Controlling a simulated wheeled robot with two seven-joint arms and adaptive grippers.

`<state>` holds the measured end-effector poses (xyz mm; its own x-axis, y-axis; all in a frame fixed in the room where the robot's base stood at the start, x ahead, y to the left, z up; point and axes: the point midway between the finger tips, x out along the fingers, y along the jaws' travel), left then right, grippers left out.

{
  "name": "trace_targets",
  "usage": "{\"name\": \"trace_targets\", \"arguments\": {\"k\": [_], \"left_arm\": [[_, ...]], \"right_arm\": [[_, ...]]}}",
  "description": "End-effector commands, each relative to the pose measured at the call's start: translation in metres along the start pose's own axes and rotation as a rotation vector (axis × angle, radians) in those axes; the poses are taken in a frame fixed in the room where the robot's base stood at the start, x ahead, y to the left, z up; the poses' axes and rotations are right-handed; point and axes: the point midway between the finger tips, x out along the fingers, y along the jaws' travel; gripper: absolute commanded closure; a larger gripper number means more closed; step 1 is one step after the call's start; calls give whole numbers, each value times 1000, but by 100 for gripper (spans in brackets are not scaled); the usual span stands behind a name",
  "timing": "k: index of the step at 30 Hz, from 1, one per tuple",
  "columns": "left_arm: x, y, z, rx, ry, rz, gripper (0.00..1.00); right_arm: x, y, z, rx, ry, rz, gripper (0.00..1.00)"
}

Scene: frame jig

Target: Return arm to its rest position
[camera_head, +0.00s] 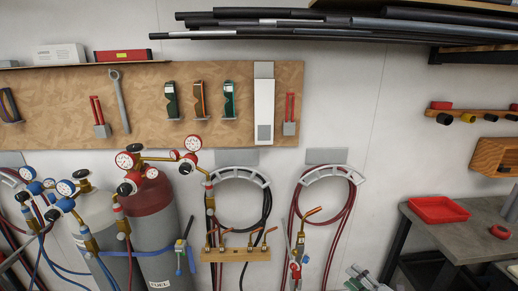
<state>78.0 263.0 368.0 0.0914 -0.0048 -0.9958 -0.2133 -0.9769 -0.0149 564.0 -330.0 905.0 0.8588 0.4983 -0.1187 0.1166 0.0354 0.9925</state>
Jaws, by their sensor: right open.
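My right gripper (359,277) shows at the bottom edge, right of the hanging torch hoses. Only its top end is visible, grey and small, and its fingers are apart. It appears to hold nothing. The rest of my right arm is below the picture. My left gripper is not in view.
Gas cylinders (150,222) with gauges stand at left. Red hoses (347,205) and a torch rack (235,254) hang on the wall. A workbench (430,231) with a red tray (438,209) stands at right. A pegboard (60,130) holds tools. Dark pipes (300,23) lie overhead.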

Motion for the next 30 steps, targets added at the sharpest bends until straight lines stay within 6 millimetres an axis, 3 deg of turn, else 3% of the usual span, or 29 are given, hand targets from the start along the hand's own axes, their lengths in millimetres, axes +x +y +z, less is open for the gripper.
{"name": "trace_targets", "arguments": {"k": [9, 15, 22, 30], "left_arm": [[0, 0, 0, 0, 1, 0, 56], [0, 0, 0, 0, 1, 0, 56], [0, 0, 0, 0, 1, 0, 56], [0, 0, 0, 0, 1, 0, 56]], "right_arm": [[-42, -93, 88, 308, -305, -136, 55], [-84, -166, 125, 496, -505, -215, 55], [-143, -254, 141, 692, -722, -300, 55], [-215, -354, 122, 893, -950, -404, 55]]}}
